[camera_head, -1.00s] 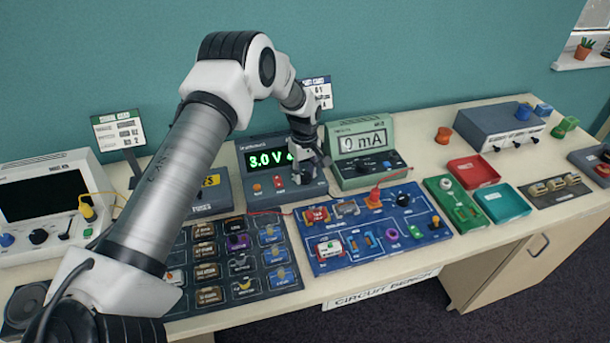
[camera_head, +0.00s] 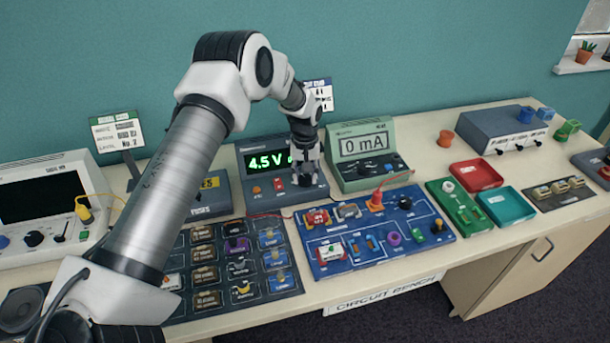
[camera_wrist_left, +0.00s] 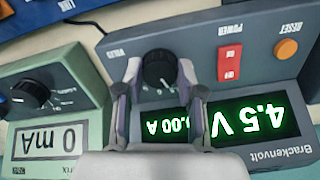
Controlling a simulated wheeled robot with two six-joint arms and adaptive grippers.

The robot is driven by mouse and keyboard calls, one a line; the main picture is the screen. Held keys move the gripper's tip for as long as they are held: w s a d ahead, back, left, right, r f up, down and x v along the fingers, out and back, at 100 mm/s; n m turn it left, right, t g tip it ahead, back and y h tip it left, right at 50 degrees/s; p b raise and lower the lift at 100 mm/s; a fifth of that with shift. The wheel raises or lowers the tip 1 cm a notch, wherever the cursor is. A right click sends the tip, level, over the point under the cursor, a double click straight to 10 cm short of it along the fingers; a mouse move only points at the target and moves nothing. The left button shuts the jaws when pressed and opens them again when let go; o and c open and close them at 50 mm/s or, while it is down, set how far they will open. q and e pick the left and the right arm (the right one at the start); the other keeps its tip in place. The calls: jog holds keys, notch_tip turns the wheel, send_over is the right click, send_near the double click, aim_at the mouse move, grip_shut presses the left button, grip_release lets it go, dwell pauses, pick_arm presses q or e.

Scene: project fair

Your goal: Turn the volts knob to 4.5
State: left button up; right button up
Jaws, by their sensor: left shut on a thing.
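The power supply (camera_head: 262,194) stands at the back of the bench, and its green display (camera_head: 264,162) reads 4.5 V. In the left wrist view the display (camera_wrist_left: 262,114) appears upside down and also shows a current reading ending in .00 A. The black volts knob (camera_wrist_left: 160,70) is on the supply's panel, between the fingers of my left gripper (camera_wrist_left: 158,88). The gripper is shut on the knob. In the head view my left gripper (camera_head: 306,172) covers the knob. My right gripper is not in view.
The green meter (camera_head: 352,182) reading 0 mA stands close to the right of my left gripper. A red POWER switch (camera_wrist_left: 230,62) and an orange RESET button (camera_wrist_left: 286,49) sit beside the knob. The blue circuit board (camera_head: 340,262) lies in front.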

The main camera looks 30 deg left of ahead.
aim_at(305, 177)
pick_arm(q)
jog(key=shift+s+f, duration=0.15)
jog(key=shift+f, duration=0.05)
jog(key=o, duration=1.1)
jog(key=shift+o, duration=0.2)
jog(key=shift+w+a+f, duration=0.1)
jog(key=shift+w, duration=0.1)
notch_tip(305, 177, up, 12)
